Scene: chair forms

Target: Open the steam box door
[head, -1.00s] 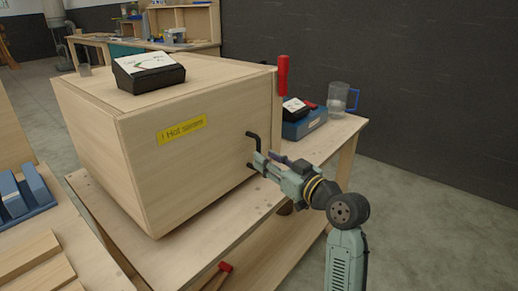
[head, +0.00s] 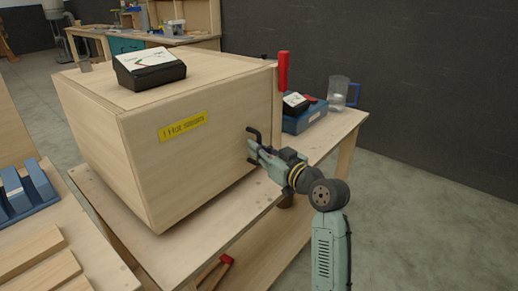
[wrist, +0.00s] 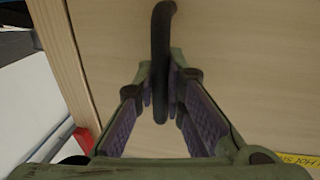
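The steam box (head: 175,125) is a pale wooden box on a wooden table. Its front door (head: 190,165) carries a yellow hot-steam label (head: 183,127) and looks closed against the box. A black bar handle (head: 255,135) is at the door's right side, and it also shows in the wrist view (wrist: 162,40). My gripper (head: 257,150) is at this handle. In the wrist view, my gripper's fingertips (wrist: 161,88) are drawn in on both sides of the handle and appear to touch it.
A red upright lever (head: 283,72) stands at the box's right edge. A black meter (head: 150,72) sits on top. A blue device (head: 303,120) and a clear jug (head: 340,93) stand right of the box. A blue rack (head: 25,193) is at left.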

